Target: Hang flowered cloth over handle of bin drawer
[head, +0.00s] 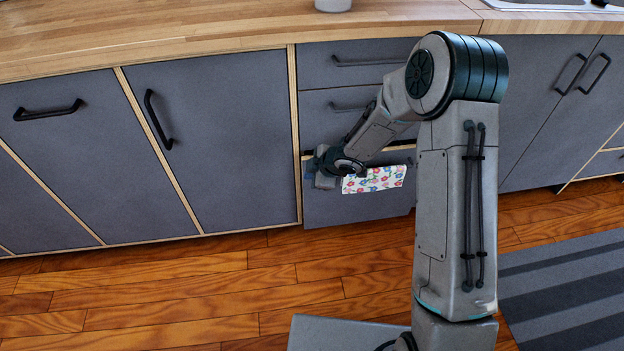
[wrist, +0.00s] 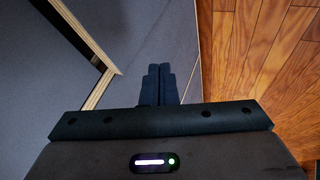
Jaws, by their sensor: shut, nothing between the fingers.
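The flowered cloth (head: 378,179), white with red and blue flowers, is at the upper front of the lowest drawer (head: 345,208) in the head view. It lies to the right of my gripper (head: 318,168) and partly behind my wrist. The drawer's handle is hidden by the cloth and my arm, so I cannot tell exactly how the cloth rests on it. The cloth is not seen in the wrist view. There my gripper's two fingers (wrist: 157,85) are together with nothing between them, close to a grey cabinet front.
Two drawers with black handles (head: 368,62) sit above the lowest drawer. Grey cabinet doors (head: 215,130) stand on both sides under a wooden counter (head: 200,25). The wooden floor (head: 170,290) in front is clear; a striped rug (head: 570,290) lies at right.

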